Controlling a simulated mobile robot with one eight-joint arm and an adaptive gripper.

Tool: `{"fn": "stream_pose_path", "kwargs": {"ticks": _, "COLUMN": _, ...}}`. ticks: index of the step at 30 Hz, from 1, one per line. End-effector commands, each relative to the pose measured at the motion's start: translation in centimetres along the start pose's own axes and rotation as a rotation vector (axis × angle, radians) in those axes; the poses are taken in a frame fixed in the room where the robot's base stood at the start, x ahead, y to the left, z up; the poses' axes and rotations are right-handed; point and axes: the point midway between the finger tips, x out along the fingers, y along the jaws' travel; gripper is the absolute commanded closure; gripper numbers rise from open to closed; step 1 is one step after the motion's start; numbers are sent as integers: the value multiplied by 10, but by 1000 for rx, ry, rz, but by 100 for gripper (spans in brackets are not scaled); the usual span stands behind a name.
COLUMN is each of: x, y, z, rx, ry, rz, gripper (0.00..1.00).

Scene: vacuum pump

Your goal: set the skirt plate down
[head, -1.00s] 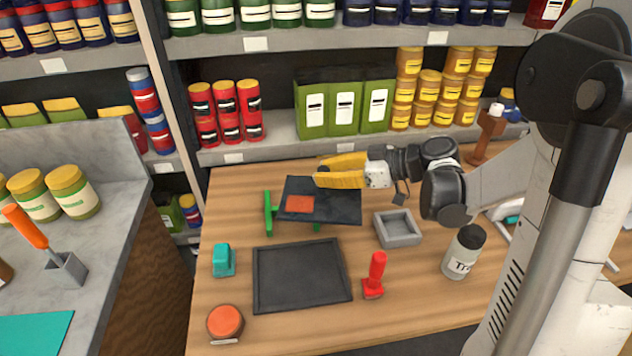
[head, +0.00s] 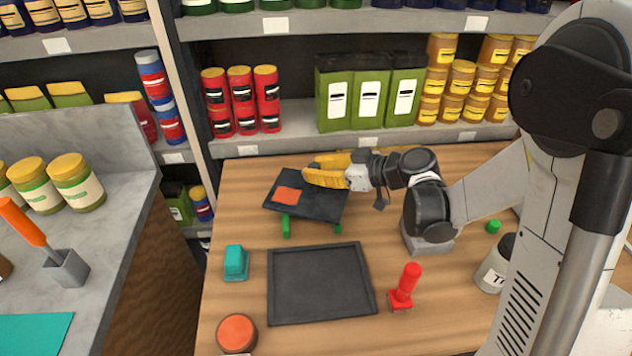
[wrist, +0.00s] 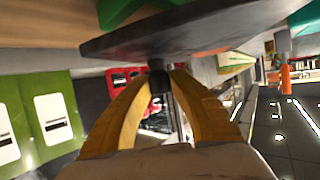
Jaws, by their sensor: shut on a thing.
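The skirt plate appears to be the dark flat plate (head: 322,206) with an orange-red square patch (head: 287,194) on it. It is roughly level and slightly tilted in the head view. My gripper (head: 308,172) is at its back edge in that view. In the wrist view my yellow fingers (wrist: 160,82) are closed around a short black knob (wrist: 158,78) on the plate (wrist: 190,38). A green stand (head: 286,227) is beneath the plate, mostly hidden by it. Whether the plate touches the stand I cannot tell.
A black shallow tray (head: 320,284) lies in front of the plate. A teal block (head: 235,262), orange-lidded jar (head: 237,333) and red-handled stamp (head: 405,287) surround it. Shelves with tins (head: 240,100) stand behind.

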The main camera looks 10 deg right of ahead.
Motion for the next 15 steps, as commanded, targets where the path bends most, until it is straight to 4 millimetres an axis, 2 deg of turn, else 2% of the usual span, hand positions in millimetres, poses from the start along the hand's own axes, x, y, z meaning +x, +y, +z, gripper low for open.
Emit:
{"fn": "stream_pose_path", "kwargs": {"ticks": 3, "x": 9, "y": 1, "z": 21, "rx": 1, "ry": 1, "rz": 0, "gripper": 100}}
{"fn": "stream_pose_path", "kwargs": {"ticks": 5, "x": 12, "y": 1, "z": 28, "rx": 1, "ry": 1, "rz": 0, "gripper": 100}}
{"fn": "stream_pose_path", "kwargs": {"ticks": 15, "x": 12, "y": 1, "z": 30, "rx": 1, "ry": 1, "rz": 0, "gripper": 100}}
